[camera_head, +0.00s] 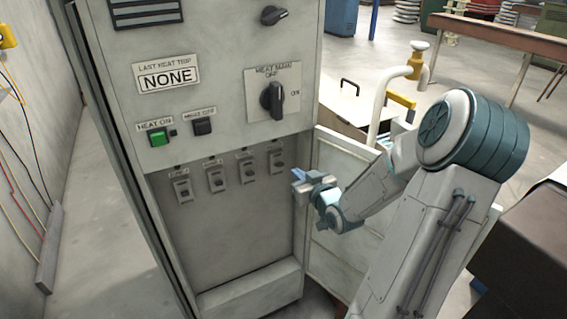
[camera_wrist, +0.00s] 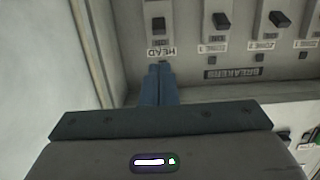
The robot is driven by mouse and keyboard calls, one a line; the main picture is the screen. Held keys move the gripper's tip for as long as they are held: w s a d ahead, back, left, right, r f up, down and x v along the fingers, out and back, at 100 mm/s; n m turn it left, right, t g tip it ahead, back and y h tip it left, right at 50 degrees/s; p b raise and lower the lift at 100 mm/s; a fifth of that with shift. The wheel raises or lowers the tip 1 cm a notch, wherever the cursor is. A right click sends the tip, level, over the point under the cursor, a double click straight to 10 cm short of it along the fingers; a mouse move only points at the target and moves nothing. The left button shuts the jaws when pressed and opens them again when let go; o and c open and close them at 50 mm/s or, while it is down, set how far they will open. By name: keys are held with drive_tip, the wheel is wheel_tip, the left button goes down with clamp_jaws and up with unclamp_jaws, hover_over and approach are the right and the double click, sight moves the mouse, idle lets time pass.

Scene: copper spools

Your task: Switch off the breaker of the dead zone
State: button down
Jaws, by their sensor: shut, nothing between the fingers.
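A row of breakers sits in the open lower bay of the grey cabinet (camera_head: 225,235). From left to right in the head view are a far-left breaker (camera_head: 181,188), a second (camera_head: 215,179), a third (camera_head: 246,168) and a far-right one (camera_head: 276,161). In the wrist view the labels are upside down: the HEAD breaker (camera_wrist: 158,25) is at the left, then zone breakers (camera_wrist: 220,20) (camera_wrist: 279,19). I cannot tell which zone is dead, nor read the lever positions surely. My gripper (camera_head: 298,182) is shut and empty, its blue fingertips (camera_wrist: 159,72) just by the HEAD label.
The panel above has a "LAST HEAT TRIP" plate (camera_head: 168,78) reading NONE, a green HEAT ON button (camera_head: 158,138), a dark button (camera_head: 202,126) and a rotary switch (camera_head: 272,98). The open cabinet door (camera_head: 345,165) stands at the right, behind my arm.

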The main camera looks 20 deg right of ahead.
sight(277, 157)
drive_tip(key=w, duration=0.3)
drive_tip(key=w+f, duration=0.1)
drive_tip(key=w, duration=0.2)
drive_tip(key=w+p, duration=0.1)
drive_tip(key=w, duration=0.3)
drive_tip(key=shift+a+f, duration=0.2)
drive_tip(key=shift+f, duration=0.05)
drive_tip(key=shift+f, duration=0.1)
